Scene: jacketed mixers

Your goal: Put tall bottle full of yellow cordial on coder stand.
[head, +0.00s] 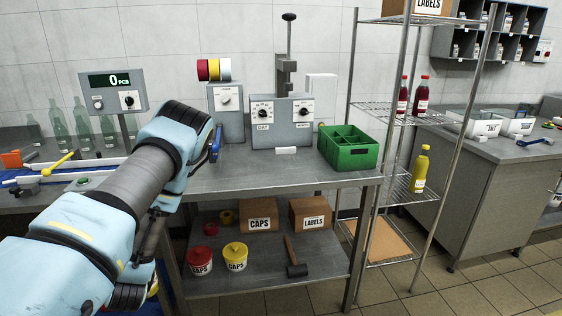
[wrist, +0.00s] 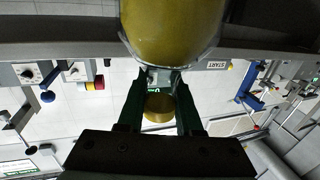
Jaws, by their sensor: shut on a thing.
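A bottle of yellow cordial (wrist: 172,30) fills the top middle of the wrist view, with its round gold cap (wrist: 158,108) between my fingers. My gripper (wrist: 160,82) is shut on this bottle near its neck. In the head view my arm bends back towards the lower left and mostly hides the gripper and the bottle. A grey bench machine with two dials (head: 282,128) and an upright post looks like the coder; its labels are hard to read. A small white block (head: 286,150) lies at its front. The coder stand itself is not clearly distinguishable.
A green divided crate (head: 348,150) stands right of the machine. A wire rack holds red bottles (head: 421,97) and another yellow bottle (head: 419,170). A counter display (head: 113,85) and clear empty bottles (head: 82,125) are at left. The metal bench front (head: 270,175) is clear.

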